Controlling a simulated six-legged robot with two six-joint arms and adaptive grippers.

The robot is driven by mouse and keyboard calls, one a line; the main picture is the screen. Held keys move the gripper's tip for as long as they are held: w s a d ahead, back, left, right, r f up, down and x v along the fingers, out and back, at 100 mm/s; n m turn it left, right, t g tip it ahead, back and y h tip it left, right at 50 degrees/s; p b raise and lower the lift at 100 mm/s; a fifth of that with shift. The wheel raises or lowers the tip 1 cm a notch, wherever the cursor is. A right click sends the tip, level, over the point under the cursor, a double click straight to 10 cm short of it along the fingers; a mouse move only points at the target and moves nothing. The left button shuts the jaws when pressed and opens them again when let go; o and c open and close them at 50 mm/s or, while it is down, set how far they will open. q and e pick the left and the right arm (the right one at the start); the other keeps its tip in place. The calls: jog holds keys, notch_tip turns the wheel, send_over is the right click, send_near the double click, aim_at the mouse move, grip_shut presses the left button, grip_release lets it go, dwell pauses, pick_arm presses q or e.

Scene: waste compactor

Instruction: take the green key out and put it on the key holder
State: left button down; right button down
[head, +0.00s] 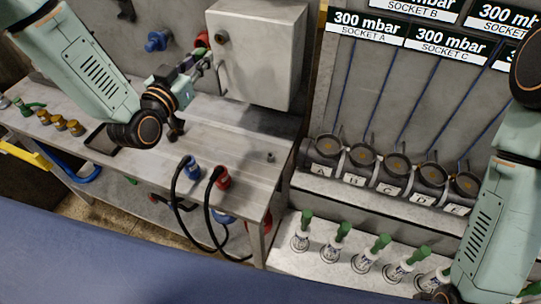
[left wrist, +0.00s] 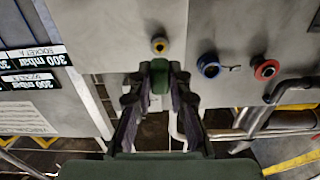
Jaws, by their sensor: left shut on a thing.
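My left gripper (head: 205,62) reaches in from the left, close to the front of a grey wall box. In the left wrist view its fingers meet at the tips around a small green piece, the green key (left wrist: 160,76). A round brass lock (left wrist: 159,45) on the grey panel shows just beyond the fingertips; it also shows in the head view (head: 222,37). I cannot tell whether the key touches the lock. I cannot make out a key holder for certain. My right arm is at the right edge of the head view; its gripper is out of view.
The grey box (head: 262,52) stands out from the wall above the workbench (head: 130,160). Blue (head: 157,41) and red (head: 202,40) sockets are beside it. Blue (head: 193,170) and red (head: 223,180) plugs with black cables are at the bench's front. Several green-topped bottles (head: 302,236) stand right.

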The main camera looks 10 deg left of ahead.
dwell(0.3)
pick_arm(q)
jog(key=s+d+f+m+g+h+b, duration=0.3)
jog(key=s+d+f+h+b, duration=0.3)
jog(key=d+f+b, duration=0.4)
jog(key=s+d+f+m+g+h+b, duration=0.4)
jog(key=s+d+f+b, duration=0.5)
jog(key=f, duration=0.7)
jog(key=shift+d+f+m+h+b, duration=0.3)
jog(key=shift+d+m+h+b, duration=0.8)
jog(key=shift+b, duration=0.3)
